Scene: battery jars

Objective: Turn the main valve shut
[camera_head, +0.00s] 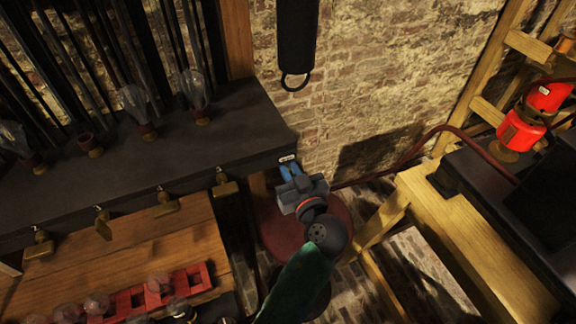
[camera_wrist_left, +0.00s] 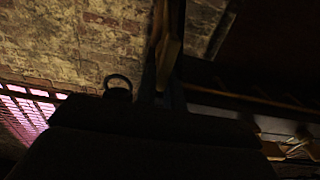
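My left gripper (camera_head: 290,170) has blue fingertips just below the small white label at the right end of the black shelf (camera_head: 130,165). The fingertips lie close together, and I cannot tell whether they are open or shut on something. I cannot make out the main valve for certain in the head view; the gripper may hide it. Several brass valve handles (camera_head: 165,203) hang along the shelf's front edge, left of the gripper. In the dark left wrist view, a brass-coloured piece (camera_wrist_left: 168,55) stands near the middle. My right gripper is out of view.
Glass bulbs (camera_head: 193,90) stand on the shelf. A black hanging piece with a ring (camera_head: 295,40) is on the brick wall above the gripper. A round red top (camera_head: 335,215) lies below my arm. A wooden bench (camera_head: 470,225) and red lantern-like object (camera_head: 520,130) are at right.

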